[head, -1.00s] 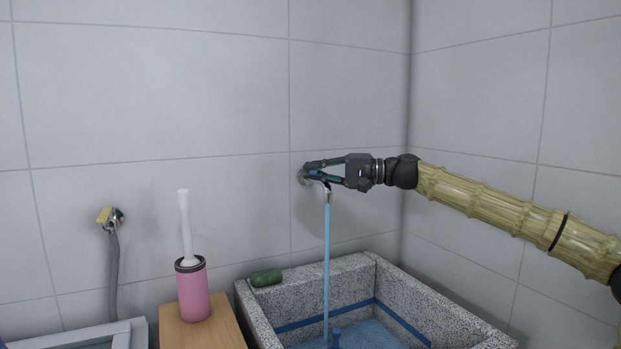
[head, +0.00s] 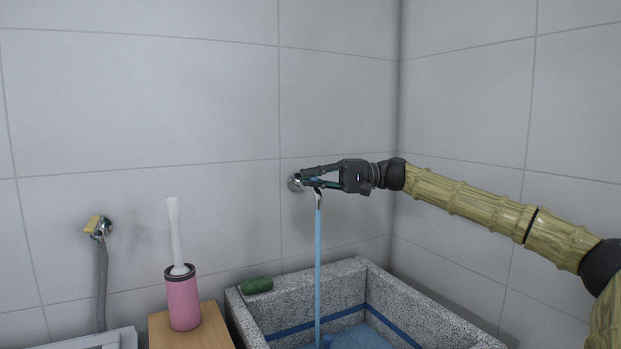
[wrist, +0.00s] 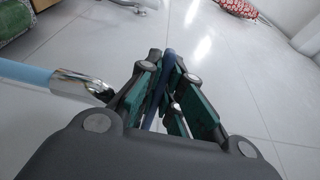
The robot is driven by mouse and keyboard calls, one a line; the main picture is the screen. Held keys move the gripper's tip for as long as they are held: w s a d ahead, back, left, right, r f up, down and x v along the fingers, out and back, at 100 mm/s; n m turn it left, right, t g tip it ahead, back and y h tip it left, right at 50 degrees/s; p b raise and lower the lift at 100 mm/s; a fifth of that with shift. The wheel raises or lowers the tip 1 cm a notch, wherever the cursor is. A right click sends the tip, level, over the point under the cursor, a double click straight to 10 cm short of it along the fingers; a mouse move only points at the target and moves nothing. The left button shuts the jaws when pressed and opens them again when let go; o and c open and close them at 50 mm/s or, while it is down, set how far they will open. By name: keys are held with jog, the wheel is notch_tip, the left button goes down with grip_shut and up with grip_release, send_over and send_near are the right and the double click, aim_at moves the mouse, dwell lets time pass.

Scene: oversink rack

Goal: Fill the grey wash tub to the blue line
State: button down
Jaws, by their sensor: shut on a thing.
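The grey speckled wash tub (head: 348,268) stands in the corner, with a blue line (head: 346,314) around its inner walls. Blue water (head: 360,338) shows inside, its surface below the line with bare wall between; the near part of the tub is cut off. A chrome wall tap (head: 294,184) runs above it, and a steady stream (head: 318,255) falls into the tub. My gripper (head: 305,178) is at the tap, shut on its dark blue handle, which shows between the fingers in the wrist view (wrist: 168,65). The chrome spout (wrist: 82,84) is beside the fingers there.
A green object (head: 257,286) lies on the tub's back left rim. A pink brush holder (head: 183,304) with a white brush stands on a wooden stand (head: 190,338) left of the tub. A yellow-handled tap (head: 97,225) with a grey hose is farther left. Tiled walls close the corner.

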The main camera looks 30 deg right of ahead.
jog(key=shift+f, duration=0.15)
jog(key=c, duration=1.6)
grip_release()
jog(key=shift+s+d, duration=0.1)
jog(key=shift+d, duration=0.1)
jog(key=shift+o, duration=0.2)
jog(key=shift+a, duration=0.25)
jog(key=shift+a+m+t+b, duration=0.2)
jog(key=shift+m+t+b, duration=0.2)
jog(key=shift+t, duration=0.2)
jog(key=m+t+h+p, duration=0.1)
jog(key=t+p, duration=0.1)
jog(key=w+a+m+t+h+p, duration=0.1)
jog(key=m+t+h+p, duration=0.1)
jog(key=w+a+m+t+h+p, duration=0.1)
jog(key=t+p, duration=0.1)
jog(key=shift+r+m+h, duration=0.25)
jog(key=shift+m+h, duration=0.15)
jog(key=shift+w+p, duration=0.1)
jog(key=shift+p, duration=0.25)
